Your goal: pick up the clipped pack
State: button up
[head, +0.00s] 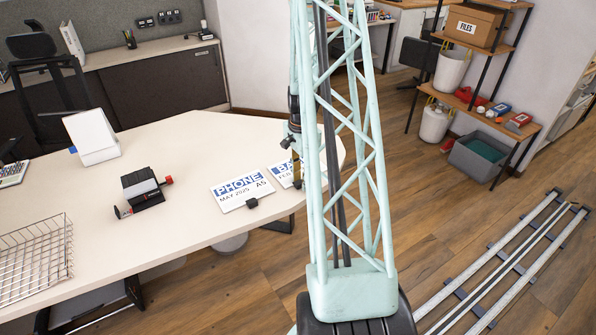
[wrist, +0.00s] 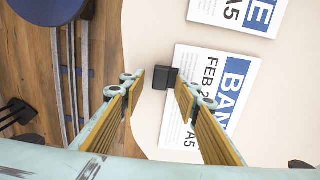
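A white pack with a blue band, reading "BAN" and "FEB" (wrist: 222,75), lies flat near the table's edge, with a black clip (wrist: 163,77) on its edge. In the head view this pack (head: 283,174) is partly hidden behind my mast. I cannot tell the height gap.
The table (head: 100,225) also holds a wire basket (head: 35,262), a dark device with a red knob (head: 143,188) and a white box-like item (head: 92,137).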

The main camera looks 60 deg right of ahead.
grip_shut()
jog(key=shift+r, duration=0.1)
jog(key=shift+r+p, duration=0.45)
jog(key=shift+r, duration=1.15)
jog(key=shift+s+a+r, duration=0.15)
jog(key=s+a+r+p, duration=0.1)
jog(key=s+a, duration=0.9)
jog(key=s, duration=0.1)
jog(key=shift+s+r, duration=0.15)
jog(key=shift+s, duration=0.25)
